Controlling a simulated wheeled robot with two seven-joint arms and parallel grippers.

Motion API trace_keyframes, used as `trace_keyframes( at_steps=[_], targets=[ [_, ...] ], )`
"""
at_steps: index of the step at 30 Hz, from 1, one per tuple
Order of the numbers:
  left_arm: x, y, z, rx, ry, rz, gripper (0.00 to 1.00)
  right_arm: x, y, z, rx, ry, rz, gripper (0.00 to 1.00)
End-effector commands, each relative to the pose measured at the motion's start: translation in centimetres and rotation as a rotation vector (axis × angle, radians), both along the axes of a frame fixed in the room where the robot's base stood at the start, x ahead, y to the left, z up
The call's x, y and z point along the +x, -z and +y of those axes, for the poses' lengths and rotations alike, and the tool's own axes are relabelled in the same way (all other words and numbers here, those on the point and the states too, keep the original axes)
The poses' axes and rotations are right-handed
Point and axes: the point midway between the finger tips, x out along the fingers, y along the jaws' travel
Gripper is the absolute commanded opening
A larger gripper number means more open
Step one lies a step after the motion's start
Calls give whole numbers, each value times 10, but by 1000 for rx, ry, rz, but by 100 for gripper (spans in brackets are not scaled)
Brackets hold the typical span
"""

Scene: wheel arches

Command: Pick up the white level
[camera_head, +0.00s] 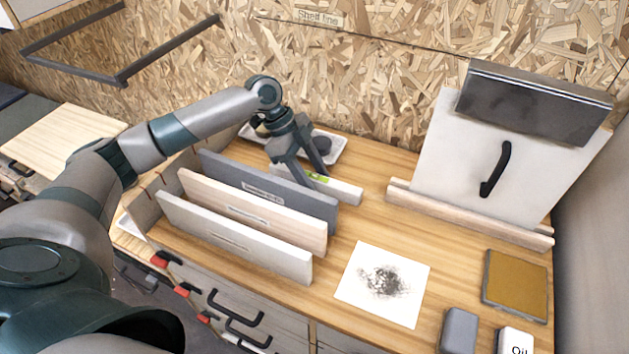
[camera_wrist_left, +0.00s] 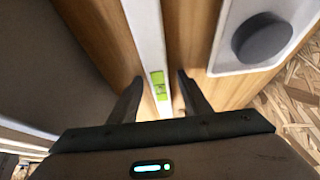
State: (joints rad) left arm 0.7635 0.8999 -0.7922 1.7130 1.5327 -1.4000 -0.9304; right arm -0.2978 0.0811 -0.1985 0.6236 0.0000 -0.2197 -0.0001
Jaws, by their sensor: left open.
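The white level (camera_head: 343,187) lies behind the grey upright board, partly hidden by that board and my gripper. A green vial shows on it. In the left wrist view the white level (camera_wrist_left: 147,38) runs up the picture between my two fingers, with its green vial near the fingertips. My left gripper (camera_head: 299,178) points down at the level. Its fingers (camera_wrist_left: 157,88) stand open, one on each side of the level, with a visible gap at both sides. My right gripper is not in view.
Grey (camera_head: 270,187), wooden (camera_head: 250,210) and white (camera_head: 230,238) boards stand upright in front of the level. A white tray with a dark round thing (camera_wrist_left: 262,38) is close behind. A paper (camera_head: 382,284) and tan pad (camera_head: 515,284) lie right. A white panel (camera_head: 460,150) leans at the back.

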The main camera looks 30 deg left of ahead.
Motion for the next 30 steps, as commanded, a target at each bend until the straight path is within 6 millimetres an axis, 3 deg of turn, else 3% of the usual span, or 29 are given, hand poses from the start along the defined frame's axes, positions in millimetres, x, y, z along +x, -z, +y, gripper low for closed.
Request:
trace_keyframes(
  at_steps=[4,10,22,30],
  targets=[
    [0,0,0,0,0,0,44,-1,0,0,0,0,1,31],
    [0,0,0,0,0,0,0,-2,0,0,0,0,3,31],
    [0,-5,0,0,1,-2,0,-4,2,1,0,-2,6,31],
    [1,-36,0,-1,1,-5,0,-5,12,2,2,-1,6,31]
  ],
)
